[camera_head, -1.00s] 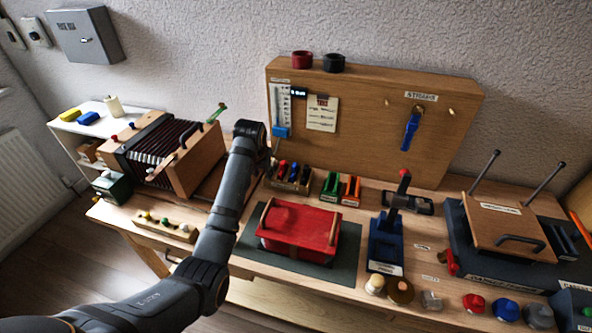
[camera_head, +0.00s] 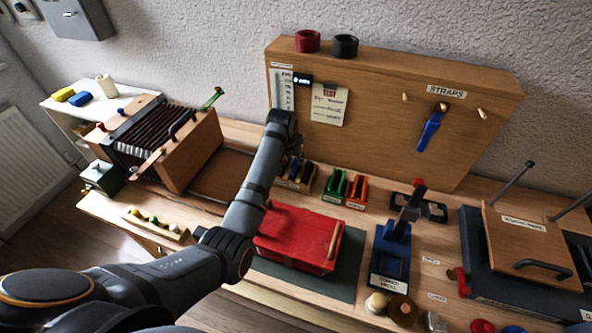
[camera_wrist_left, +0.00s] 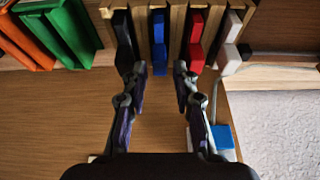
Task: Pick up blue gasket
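The blue gasket (camera_wrist_left: 158,45) stands in a slot of a wooden rack (camera_wrist_left: 175,30) in the left wrist view, between a black gasket (camera_wrist_left: 137,35) and a red gasket (camera_wrist_left: 196,45). A white gasket (camera_wrist_left: 229,55) is at the right end. My left gripper (camera_wrist_left: 159,72) is open and empty. Its fingertips point at the rack, one on each side of the blue gasket's line; I cannot tell how far short they are. In the head view the rack (camera_head: 308,181) is partly hidden behind my left arm. My right gripper is not in view.
Green (camera_head: 335,186) and orange (camera_head: 356,192) holders stand right beside the rack. The upright wooden board (camera_head: 385,110) rises close behind. A red lidded box (camera_head: 295,235) on a dark mat lies in front, partly under my left arm. An accordion-like bellows (camera_head: 165,140) stands left.

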